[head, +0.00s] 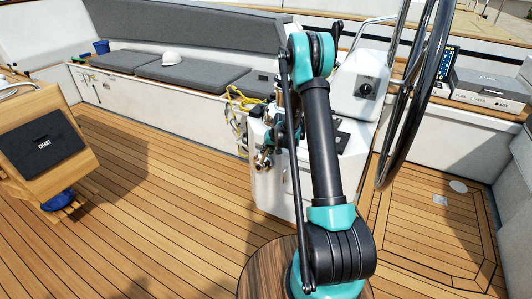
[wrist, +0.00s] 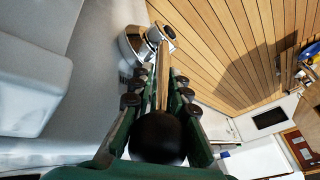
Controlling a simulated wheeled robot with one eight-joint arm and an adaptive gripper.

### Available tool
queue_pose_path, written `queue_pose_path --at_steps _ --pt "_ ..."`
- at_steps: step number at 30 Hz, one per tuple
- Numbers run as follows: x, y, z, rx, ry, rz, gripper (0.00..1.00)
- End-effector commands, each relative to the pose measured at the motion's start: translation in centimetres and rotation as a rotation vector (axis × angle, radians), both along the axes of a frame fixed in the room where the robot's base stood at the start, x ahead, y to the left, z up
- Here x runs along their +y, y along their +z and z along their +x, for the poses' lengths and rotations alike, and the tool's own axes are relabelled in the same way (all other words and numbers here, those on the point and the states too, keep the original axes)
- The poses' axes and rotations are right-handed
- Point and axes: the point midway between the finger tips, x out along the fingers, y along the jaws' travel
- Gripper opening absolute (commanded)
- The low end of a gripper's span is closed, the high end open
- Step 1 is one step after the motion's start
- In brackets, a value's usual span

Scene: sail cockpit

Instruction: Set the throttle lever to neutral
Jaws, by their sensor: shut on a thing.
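The throttle lever shows in the wrist view as a black ball knob (wrist: 157,138) on a slim shaft that runs away from the camera to a shiny metal mount (wrist: 134,44) on the white pedestal side. My gripper (wrist: 160,80) has its dark green fingers on either side of the shaft and knob, shut on the lever. In the head view my arm stands in front of the pedestal (head: 270,195), and my gripper (head: 283,135) is partly hidden behind it. Shiny metal parts (head: 263,160) show beside the pedestal there. The lever's exact angle cannot be told.
The large steering wheel (head: 405,95) rises just right of my arm. A yellow rope (head: 238,100) hangs left of the pedestal. A grey-cushioned bench (head: 190,72) runs along the back, with a white helmet (head: 171,58) on it. A wooden table (head: 45,145) stands left; the deck between is clear.

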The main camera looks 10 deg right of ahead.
Motion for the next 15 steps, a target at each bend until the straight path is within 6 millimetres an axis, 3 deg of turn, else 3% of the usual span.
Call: queue_pose_path --at_steps 5,15 --pt "0.2 0.1 0.1 0.009 0.002 -0.012 0.00" --pt "2.9 0.6 2.0 0.164 0.004 -0.224 0.00"
